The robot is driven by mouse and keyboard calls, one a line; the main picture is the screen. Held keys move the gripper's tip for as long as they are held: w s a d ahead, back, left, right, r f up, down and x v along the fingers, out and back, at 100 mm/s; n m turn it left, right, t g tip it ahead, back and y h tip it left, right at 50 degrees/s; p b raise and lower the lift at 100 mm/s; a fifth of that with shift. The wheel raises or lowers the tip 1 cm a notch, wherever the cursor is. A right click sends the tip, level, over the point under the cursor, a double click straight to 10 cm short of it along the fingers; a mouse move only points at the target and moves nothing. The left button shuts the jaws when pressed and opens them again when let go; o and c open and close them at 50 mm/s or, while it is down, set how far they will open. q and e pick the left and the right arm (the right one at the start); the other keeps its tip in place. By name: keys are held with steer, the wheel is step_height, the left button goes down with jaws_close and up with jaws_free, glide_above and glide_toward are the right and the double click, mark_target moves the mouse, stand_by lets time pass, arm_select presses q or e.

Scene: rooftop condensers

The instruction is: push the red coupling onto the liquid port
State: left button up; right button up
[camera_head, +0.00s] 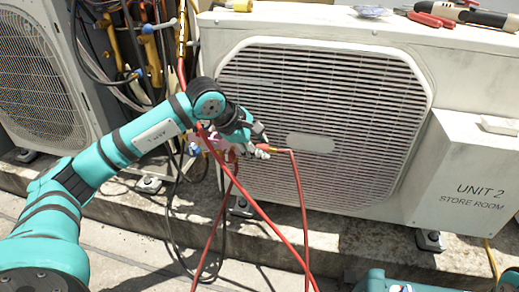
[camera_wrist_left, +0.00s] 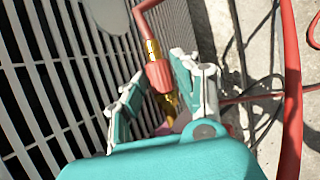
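The red coupling (camera_wrist_left: 160,76) has brass ends and lies between the fingertips of my left gripper (camera_wrist_left: 157,68) in the left wrist view. The gripper appears shut on it, though the far contact is partly hidden. In the head view my left gripper (camera_head: 254,139) is in front of the grille's lower left, with the red coupling (camera_head: 263,147) at its fingertips. A red hose (camera_head: 298,185) leaves the coupling to the right and bends down. I cannot make out the liquid port; the gripper and hoses cover the area to its left. My right gripper is not in view.
The white condenser (camera_head: 330,33) stands directly behind the gripper. Loose red and dark hoses hang below and left of it. A blue fitting (camera_head: 194,149) shows left of the gripper. Tools, including red-handled pliers (camera_head: 425,19), lie on the condenser top.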

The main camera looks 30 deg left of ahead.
arm_select(q)
jaws_close()
stand_by(0.5)
